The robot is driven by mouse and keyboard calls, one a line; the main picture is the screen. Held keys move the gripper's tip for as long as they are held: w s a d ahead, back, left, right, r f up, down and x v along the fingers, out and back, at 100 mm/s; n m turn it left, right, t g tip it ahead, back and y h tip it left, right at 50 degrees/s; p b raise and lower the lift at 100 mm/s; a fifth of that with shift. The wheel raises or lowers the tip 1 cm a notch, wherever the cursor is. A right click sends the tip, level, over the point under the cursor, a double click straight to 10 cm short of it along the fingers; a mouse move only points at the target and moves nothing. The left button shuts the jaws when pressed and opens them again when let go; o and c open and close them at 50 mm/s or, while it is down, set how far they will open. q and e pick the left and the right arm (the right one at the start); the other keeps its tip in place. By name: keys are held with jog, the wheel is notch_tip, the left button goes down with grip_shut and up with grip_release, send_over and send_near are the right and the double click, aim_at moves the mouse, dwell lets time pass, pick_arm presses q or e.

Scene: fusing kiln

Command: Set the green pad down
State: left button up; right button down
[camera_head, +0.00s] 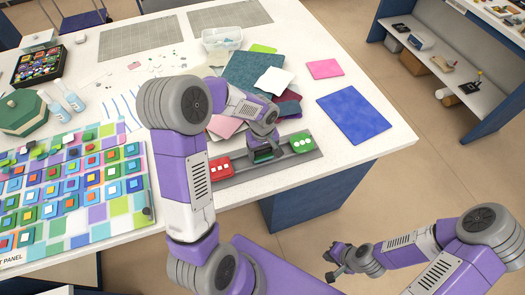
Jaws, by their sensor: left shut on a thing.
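My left gripper (262,143) reaches down over a long grey tray (242,177) near the table's front right edge. It is shut on a dark green pad (264,156), mostly hidden by the gripper, at or just above the tray; I cannot tell if it touches. A red piece with white spots (217,166) is on the tray to its left. A bright green piece with white spots (302,143) is on the tray to its right. My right gripper (333,266) hangs off the table over the floor, too small to tell whether it is open.
Coloured sheets, including a teal one (250,70), lie behind the tray. A blue sheet (353,114) and a pink one (324,69) lie to the right. A patterned panel with coloured squares (72,187) covers the left. A clear bin (222,38) stands behind.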

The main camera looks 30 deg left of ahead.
pick_arm(q)
jog(key=shift+f, duration=0.1)
jog(key=o, duration=1)
jog(key=shift+r, duration=0.2)
notch_tip(320, 180, up, 12)
jog(key=shift+f+p, duration=0.1)
jog(key=shift+p, duration=0.65)
